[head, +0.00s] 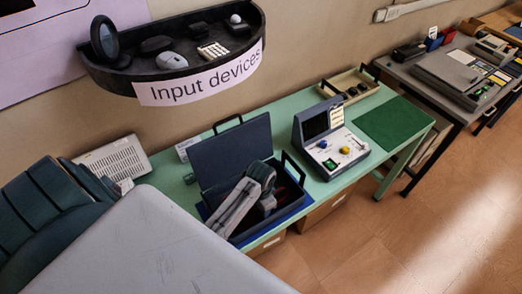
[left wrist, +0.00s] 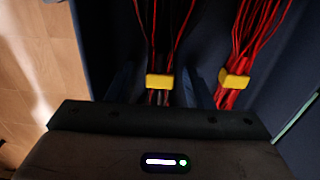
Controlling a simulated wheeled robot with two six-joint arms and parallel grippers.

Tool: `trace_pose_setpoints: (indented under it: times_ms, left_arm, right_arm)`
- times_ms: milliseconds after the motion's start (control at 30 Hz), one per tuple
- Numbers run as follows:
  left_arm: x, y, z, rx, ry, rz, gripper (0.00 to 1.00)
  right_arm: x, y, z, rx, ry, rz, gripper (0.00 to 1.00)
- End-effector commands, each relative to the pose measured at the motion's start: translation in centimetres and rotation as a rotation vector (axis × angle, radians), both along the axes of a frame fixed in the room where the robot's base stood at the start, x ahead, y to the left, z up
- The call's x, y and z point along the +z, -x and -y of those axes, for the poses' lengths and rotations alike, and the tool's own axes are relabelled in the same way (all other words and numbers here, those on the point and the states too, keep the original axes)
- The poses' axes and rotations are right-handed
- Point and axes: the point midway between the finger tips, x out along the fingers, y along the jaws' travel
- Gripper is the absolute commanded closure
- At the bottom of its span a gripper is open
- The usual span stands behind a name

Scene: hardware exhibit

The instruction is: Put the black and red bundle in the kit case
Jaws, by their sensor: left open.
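The dark blue-grey kit case (head: 231,152) stands open on the green table, its lid up at the back. My left gripper (head: 267,208) reaches down into the case; its fingertips are hard to make out in the head view. In the left wrist view, the black and red bundle (left wrist: 160,82), with a yellow tie, lies inside the case between the open fingers of my left gripper (left wrist: 160,90). I cannot tell whether the fingers touch it. A second, red bundle (left wrist: 236,80) with a yellow tie lies to its right in the case. My right gripper is not in view.
A grey console (head: 332,140) with coloured knobs stands right of the case. A tray (head: 350,92) is behind it, and a green mat (head: 393,123) lies at the right. A shelf (head: 175,45) labelled "Input devices" hangs above. A pale keyboard-like device (head: 116,158) is at the left.

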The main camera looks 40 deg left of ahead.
Motion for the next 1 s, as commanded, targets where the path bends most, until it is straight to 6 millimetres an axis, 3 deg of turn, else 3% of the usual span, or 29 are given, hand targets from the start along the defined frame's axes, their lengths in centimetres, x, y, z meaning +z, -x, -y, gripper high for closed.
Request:
trace_pose_setpoints:
  times_ms: [167, 567, 600, 767, 1000]
  left_arm:
    - [1.6, -0.1, 0.0, 0.000, -0.001, 0.006, 0.53]
    - [9.8, -0.1, 0.0, -0.001, -0.001, 0.006, 0.53]
    - [11.0, 0.0, 0.0, 0.000, -0.001, 0.003, 0.53]
    - [12.1, 0.0, 0.0, 0.000, 0.000, 0.000, 0.53]
    - [12.2, 0.0, 0.0, 0.000, 0.000, 0.000, 0.53]
  right_arm:
    - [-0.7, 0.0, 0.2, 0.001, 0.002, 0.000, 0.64]
    - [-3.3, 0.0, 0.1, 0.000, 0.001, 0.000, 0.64]
    - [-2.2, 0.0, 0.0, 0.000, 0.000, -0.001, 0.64]
    - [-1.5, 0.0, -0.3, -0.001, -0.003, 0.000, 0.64]
    - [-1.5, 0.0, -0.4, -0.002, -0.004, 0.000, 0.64]
